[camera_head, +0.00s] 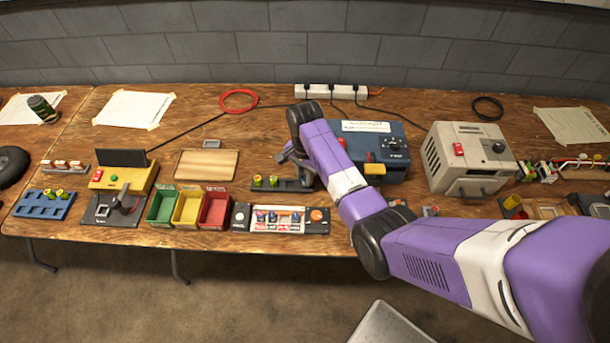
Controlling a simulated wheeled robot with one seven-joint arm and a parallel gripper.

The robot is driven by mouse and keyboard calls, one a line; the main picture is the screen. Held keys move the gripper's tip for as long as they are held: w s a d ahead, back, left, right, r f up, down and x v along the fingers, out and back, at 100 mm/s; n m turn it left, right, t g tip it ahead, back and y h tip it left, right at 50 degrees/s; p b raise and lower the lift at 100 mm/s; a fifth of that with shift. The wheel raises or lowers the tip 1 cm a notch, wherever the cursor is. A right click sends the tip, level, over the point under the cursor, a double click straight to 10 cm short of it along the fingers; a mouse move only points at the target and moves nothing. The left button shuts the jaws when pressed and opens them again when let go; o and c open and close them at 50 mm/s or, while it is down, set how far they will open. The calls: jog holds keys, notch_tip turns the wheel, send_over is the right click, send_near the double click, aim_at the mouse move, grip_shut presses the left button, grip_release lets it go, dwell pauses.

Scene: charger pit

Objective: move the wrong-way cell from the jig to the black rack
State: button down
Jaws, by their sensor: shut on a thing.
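The black rack (292,186) lies near the middle of the bench, with yellow-green cells (258,181) upright at its left end. My gripper (296,176) points down over the rack's right part, under my purple and white arm. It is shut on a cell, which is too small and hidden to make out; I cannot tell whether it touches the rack. The jig (240,217), a grey and black unit with an orange button, stands in front of the rack. Several blue-topped cells (272,216) sit in its pale middle part.
Green, yellow and red bins (188,208) stand left of the jig. A blue machine (376,145) is close to the right of my gripper, partly behind my arm. A wooden board (206,164) lies to the left. A beige charger (466,158) is farther right.

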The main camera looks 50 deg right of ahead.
jog(key=shift+f, duration=0.65)
dwell(0.8)
jog(key=c, duration=1.2)
grip_release()
jog(key=shift+r+p, duration=1.85)
jog(key=shift+r, duration=1.65)
